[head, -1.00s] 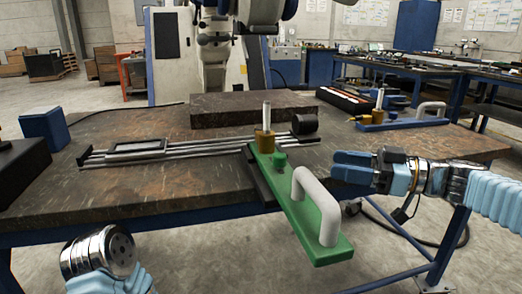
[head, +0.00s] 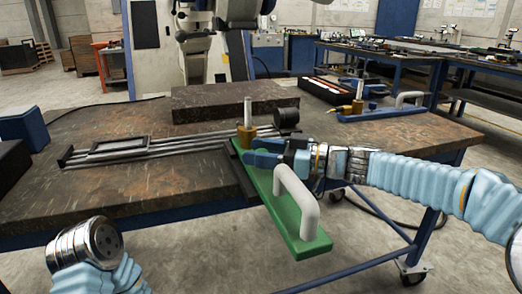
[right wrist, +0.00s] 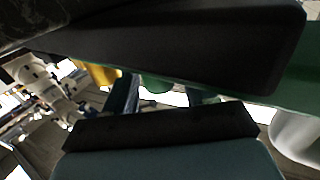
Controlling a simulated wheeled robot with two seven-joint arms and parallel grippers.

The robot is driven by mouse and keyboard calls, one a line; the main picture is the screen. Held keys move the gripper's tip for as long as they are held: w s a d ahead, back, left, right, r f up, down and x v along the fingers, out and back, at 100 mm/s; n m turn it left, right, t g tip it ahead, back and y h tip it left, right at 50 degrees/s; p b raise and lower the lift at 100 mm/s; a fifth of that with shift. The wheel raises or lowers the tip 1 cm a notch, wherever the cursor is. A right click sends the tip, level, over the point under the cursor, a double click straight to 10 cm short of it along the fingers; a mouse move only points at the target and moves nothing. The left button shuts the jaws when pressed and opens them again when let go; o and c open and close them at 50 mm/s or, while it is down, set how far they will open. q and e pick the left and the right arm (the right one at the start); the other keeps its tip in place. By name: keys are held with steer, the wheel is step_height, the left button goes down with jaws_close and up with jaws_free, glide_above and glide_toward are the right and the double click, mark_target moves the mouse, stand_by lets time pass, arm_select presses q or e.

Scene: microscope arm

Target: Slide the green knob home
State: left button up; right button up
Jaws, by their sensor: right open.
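The green arm plate (head: 292,230) juts over the table's front edge, with a white handle (head: 297,200) on its near end and a brass block with an upright pin (head: 247,125) at its far end. My right gripper (head: 262,152) reaches in from the right over the plate, between block and handle, and hides the knob in the head view. In the right wrist view, the green knob (right wrist: 156,83) shows between the two dark, parted fingers; contact is unclear. Only a metal end of my left arm shows at lower left; its gripper is out of view.
Metal rails with a dark frame (head: 120,146) lie on the brown table (head: 150,185), ending near a black cylinder (head: 286,119). A dark stone slab (head: 230,101) stands behind. A second, blue plate with a handle (head: 380,113) lies at the back right.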

jaws_close()
steer(key=shift+w+a+f+b, duration=0.1)
steer(key=shift+w+a+b, duration=0.05)
steer(key=shift+w+b, duration=0.35)
steer(key=shift+w+a+f+b, duration=0.1)
steer(key=shift+w+a+b, duration=0.05)
steer(key=shift+w+b, duration=0.35)
steer(key=shift+w+a+r, duration=0.1)
steer(key=shift+w, duration=0.25)
steer(key=shift+r, duration=0.1)
jaws_free()
